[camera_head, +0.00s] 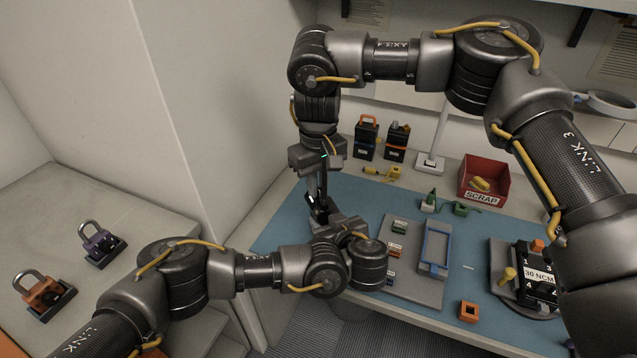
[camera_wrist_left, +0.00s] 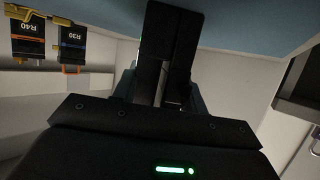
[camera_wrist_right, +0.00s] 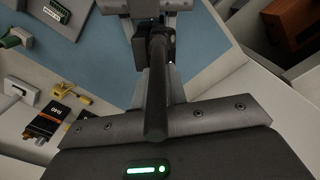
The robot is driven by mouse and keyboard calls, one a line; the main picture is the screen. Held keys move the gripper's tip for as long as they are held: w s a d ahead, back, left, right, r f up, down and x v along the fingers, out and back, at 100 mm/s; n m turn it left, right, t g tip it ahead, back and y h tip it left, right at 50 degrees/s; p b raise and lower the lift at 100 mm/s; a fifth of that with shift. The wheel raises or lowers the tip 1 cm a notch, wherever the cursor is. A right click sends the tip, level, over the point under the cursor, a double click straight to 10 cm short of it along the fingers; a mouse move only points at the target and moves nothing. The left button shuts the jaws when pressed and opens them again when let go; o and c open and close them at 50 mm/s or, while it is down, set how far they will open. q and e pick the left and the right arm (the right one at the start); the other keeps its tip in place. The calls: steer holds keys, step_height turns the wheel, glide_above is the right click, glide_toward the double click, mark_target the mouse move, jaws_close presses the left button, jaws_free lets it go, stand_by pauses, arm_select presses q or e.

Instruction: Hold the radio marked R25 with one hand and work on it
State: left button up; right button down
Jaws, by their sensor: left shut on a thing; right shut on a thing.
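My left gripper (camera_head: 335,226) is at the left part of the blue mat and is shut on a dark thing (camera_head: 319,212), which looks like a radio. No R25 marking is readable on it. In the left wrist view a black block shape fills the middle, and the fingers hide most of the hold. My right gripper (camera_head: 321,188) reaches down from above, just over the left one. It is shut on a dark, slender, rod-like thing (camera_wrist_right: 158,85), which points toward a black body at the left gripper. Whether they touch is unclear.
Two radios (camera_head: 367,138) stand at the back; the left wrist view shows labels R40 (camera_wrist_left: 30,38) and R30 (camera_wrist_left: 72,45). A red SCRAP bin (camera_head: 482,184), a grey board (camera_head: 413,290) with a blue frame (camera_head: 435,247) and a 30 NCM unit (camera_head: 537,276) lie to the right. Padlocks (camera_head: 98,245) stand left.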

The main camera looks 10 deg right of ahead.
mark_target(319, 189)
steer(key=m, duration=0.5)
steer(key=shift+m, duration=0.4)
steer(key=c, duration=1.4)
jaws_free()
steer(key=shift+r, duration=0.1)
step_height(319, 189, up, 12)
